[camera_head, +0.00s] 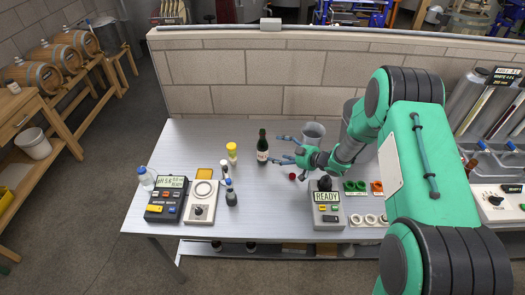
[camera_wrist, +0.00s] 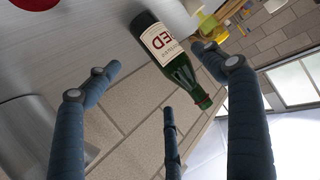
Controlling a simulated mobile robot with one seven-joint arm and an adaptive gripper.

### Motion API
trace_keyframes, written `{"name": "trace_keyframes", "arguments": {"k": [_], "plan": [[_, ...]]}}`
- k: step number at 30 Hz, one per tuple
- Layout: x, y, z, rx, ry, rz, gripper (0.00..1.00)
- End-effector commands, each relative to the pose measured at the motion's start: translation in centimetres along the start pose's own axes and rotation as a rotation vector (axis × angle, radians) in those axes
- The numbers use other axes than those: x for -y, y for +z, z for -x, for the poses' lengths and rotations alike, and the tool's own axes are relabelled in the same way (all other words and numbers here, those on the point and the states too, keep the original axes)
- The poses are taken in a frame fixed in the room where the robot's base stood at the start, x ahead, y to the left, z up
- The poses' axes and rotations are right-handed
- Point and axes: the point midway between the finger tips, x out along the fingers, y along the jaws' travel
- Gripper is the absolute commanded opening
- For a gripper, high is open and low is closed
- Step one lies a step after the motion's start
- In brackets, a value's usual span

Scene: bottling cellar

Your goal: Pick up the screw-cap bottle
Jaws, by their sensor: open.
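The screw-cap bottle (camera_head: 262,147) is dark green with a pale label and stands upright on the grey table. My gripper (camera_head: 276,149) is open, just right of the bottle, with its blue-grey fingers pointing left toward it. In the wrist view the bottle (camera_wrist: 166,52) appears tilted, its label partly reading "RED", with a reddish band near its mouth. It shows in the space between the spread fingers. The fingers hold nothing. Whether any finger touches the glass cannot be told.
A yellow-capped jar (camera_head: 232,152) stands left of the bottle. A grey bucket (camera_head: 313,133) stands behind my gripper. A small red item (camera_head: 292,176) lies in front of it. A READY device (camera_head: 327,207), a small dark bottle (camera_head: 231,197) and a pH meter (camera_head: 167,200) line the front.

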Motion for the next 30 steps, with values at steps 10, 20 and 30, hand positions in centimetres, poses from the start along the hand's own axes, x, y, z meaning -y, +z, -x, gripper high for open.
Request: {"name": "trace_keyframes", "arguments": {"k": [10, 20, 30], "plan": [[0.1, 0.1, -4.2, 0.001, -0.001, 0.000, 0.82], [0.1, 0.0, -4.5, 0.000, 0.000, -0.001, 0.82], [0.3, 0.0, -6.3, -0.001, -0.001, 0.000, 0.82]]}}
